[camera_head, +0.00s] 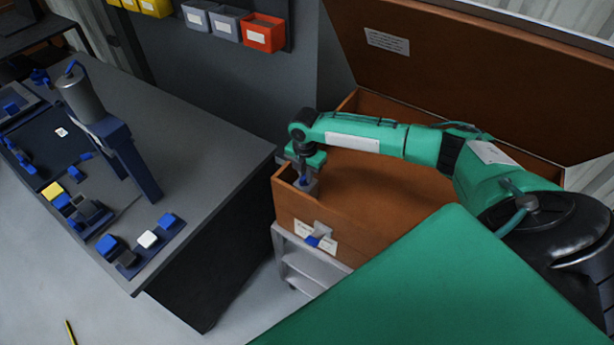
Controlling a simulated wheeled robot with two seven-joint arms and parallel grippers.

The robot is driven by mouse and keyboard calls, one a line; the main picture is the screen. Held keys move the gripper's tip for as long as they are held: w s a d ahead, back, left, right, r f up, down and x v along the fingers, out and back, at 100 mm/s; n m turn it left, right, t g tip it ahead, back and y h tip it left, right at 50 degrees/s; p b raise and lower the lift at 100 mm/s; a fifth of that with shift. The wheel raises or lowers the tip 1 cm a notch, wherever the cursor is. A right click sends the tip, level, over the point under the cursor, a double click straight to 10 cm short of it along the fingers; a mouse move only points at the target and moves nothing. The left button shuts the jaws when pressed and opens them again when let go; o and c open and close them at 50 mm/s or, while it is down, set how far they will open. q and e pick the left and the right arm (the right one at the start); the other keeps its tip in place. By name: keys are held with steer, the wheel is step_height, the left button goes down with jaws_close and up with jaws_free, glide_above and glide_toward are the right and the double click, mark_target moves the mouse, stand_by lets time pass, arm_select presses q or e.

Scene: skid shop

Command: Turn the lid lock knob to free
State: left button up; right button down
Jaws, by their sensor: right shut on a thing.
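The brown chest (298,208) stands open, with its lid (480,75) raised at the back. A small blue lever on a grey plate (322,242) sits on the chest's front face beside a white label; it may be the lid lock knob, but its setting is too small to read. My right gripper (304,182) points down at the chest's left corner, shut on a small blue-and-grey part that its fingers largely hide. I cannot tell whether that part is fixed to the chest. My left gripper is not in view.
A grey workbench (215,140) at left holds a blue stand with a grey cylinder (85,95) and several small blocks. Coloured bins (263,33) hang on the wall. The chest rests on a pale cart (292,262).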

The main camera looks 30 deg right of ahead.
steer(key=c, duration=1.4)
jaws_free()
steer(key=shift+o, duration=0.2)
steer(key=shift+r, duration=0.1)
step_height(320, 180, up, 8)
steer(key=p, duration=0.7)
steer(key=shift+p, duration=0.3)
